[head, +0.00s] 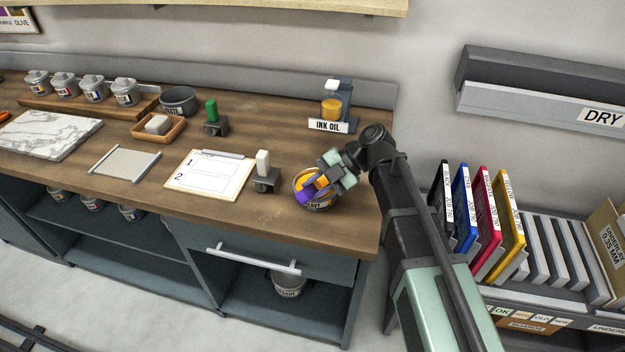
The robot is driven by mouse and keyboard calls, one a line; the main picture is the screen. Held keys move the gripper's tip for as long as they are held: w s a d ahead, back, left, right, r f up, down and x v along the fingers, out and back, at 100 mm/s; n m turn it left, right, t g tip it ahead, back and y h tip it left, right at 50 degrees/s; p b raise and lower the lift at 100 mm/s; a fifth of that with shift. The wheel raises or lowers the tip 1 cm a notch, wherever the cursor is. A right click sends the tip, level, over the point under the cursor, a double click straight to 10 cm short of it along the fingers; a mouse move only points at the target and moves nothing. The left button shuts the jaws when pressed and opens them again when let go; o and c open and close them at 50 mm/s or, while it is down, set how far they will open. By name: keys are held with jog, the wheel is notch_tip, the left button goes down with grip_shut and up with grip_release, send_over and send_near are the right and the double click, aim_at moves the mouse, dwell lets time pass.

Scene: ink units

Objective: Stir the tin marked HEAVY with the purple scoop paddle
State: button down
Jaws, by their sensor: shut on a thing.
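The tin (316,206) stands on the right part of the wooden counter, near its front edge. Its label is small and partly readable, ending in "AVY". Orange shows inside the tin. My gripper (320,184) is over the tin from the right, its fingers small and partly hidden. It is shut on the purple scoop paddle (305,194), whose purple part shows at the tin's mouth. I cannot tell how deep the paddle reaches.
A white-topped block (263,174) in a dark holder stands close left of the tin. A clipboard (208,173) marked 1 and 2 lies further left. An INK OIL dispenser (335,108) stands behind. A green-handled block (212,113) stands back left. The counter's right edge is close.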

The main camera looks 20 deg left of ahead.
jog(key=shift+w+a, duration=0.1)
jog(key=shift+w, duration=0.85)
jog(key=shift+r, duration=0.1)
notch_tip(320, 180, up, 8)
jog(key=p, duration=0.8)
jog(key=shift+r+p, duration=0.25)
jog(key=shift+p, duration=0.1)
